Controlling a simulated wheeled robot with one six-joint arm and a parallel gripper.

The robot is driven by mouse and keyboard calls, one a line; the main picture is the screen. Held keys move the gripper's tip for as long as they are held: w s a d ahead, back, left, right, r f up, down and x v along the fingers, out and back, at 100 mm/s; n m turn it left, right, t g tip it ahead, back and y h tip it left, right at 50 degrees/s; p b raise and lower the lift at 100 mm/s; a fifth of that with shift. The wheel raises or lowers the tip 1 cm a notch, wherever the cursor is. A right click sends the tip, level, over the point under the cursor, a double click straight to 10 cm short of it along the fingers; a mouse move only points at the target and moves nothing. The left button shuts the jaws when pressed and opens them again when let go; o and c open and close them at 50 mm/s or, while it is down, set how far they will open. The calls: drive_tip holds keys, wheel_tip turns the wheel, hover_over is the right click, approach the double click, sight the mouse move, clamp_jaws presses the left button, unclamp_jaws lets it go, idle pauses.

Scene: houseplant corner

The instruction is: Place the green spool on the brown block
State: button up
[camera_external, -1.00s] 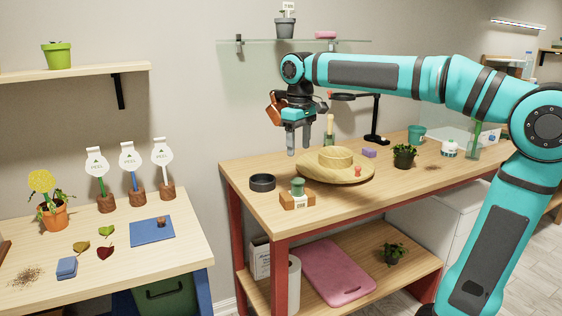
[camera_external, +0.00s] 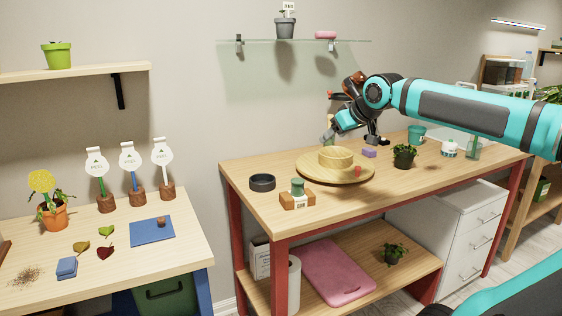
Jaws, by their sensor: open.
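The green spool (camera_external: 298,186) stands upright on top of the brown block (camera_external: 297,202), near the front left of the wooden workbench. The block has a white label on its front face. My gripper (camera_external: 331,131) is open and empty, raised over the back of the bench beyond the straw hat, well away from the spool. Its fingertips are small and partly hard to make out against the things behind.
A straw hat (camera_external: 336,168) lies right of the block and a black ring-shaped dish (camera_external: 262,182) lies behind left. A potted plant (camera_external: 404,156), purple block (camera_external: 369,153) and teal pot (camera_external: 416,135) stand farther right. The bench (camera_external: 245,201) is clear at its front left edge.

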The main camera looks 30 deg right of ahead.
drive_tip(key=s+d+r+m+t+h, duration=0.1)
drive_tip(key=s+d+r+m+t, duration=0.1)
drive_tip(key=s+d+t, duration=0.5)
drive_tip(key=shift+s+r+m+t+h, duration=0.3)
drive_tip(key=shift+s+r+t, duration=0.4)
drive_tip(key=shift+s, duration=0.5)
